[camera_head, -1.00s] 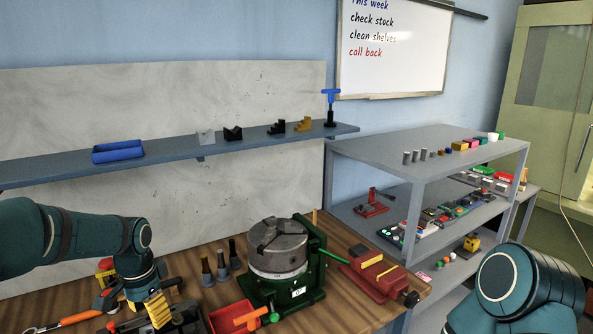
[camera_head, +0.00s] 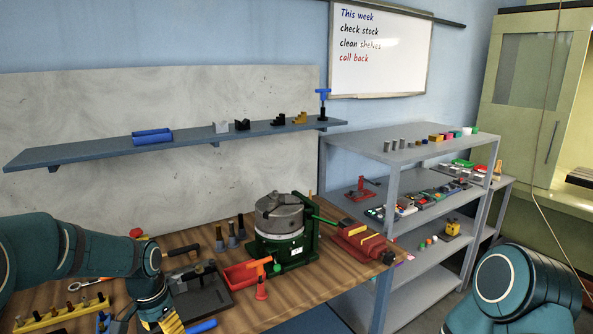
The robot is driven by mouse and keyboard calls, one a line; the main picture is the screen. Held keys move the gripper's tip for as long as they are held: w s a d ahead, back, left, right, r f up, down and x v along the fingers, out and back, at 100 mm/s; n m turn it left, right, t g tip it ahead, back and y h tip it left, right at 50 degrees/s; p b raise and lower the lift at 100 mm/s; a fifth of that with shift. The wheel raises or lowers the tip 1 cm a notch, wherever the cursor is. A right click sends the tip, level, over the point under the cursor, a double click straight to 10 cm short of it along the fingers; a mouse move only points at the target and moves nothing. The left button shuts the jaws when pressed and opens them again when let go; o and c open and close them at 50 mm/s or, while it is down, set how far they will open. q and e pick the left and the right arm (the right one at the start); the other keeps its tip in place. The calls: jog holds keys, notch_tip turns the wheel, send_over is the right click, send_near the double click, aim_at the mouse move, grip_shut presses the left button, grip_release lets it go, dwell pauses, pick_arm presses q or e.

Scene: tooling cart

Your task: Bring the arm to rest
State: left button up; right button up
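My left arm comes in from the left over the wooden bench (camera_head: 335,270). My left gripper (camera_head: 172,324) is at the bottom edge, pointing down, with a yellow part showing and its tips cut off or hidden. I cannot tell whether its fingers are open or shut, and no held object shows. It is in front of a dark grey tray-like block (camera_head: 205,298). My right arm shows only as a rounded teal link at the bottom right; its gripper is out of view.
A green-based lathe chuck (camera_head: 280,218), red bin (camera_head: 240,274), orange-handled tool (camera_head: 262,268) and red vise (camera_head: 362,242) are on the bench. A yellow rack (camera_head: 62,310) is at the lower left. A wall shelf (camera_head: 90,151) and grey cart (camera_head: 400,152) stand behind.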

pick_arm(q)
jog(key=d+f+n+h, duration=0.1)
jog(key=d+f, duration=0.4)
jog(key=f, duration=0.4)
jog(key=s+d+f+n+t+h+b, duration=0.1)
jog(key=s+d+f+n, duration=0.5)
jog(key=s+d+f, duration=0.8)
jog(key=shift+s+f+t+h+b, duration=0.3)
jog(key=shift+s+f+h+b, duration=0.15)
jog(key=shift+s+f+h, duration=0.3)
pick_arm(e)
jog(key=f, duration=0.2)
jog(key=shift+w+f, duration=0.3)
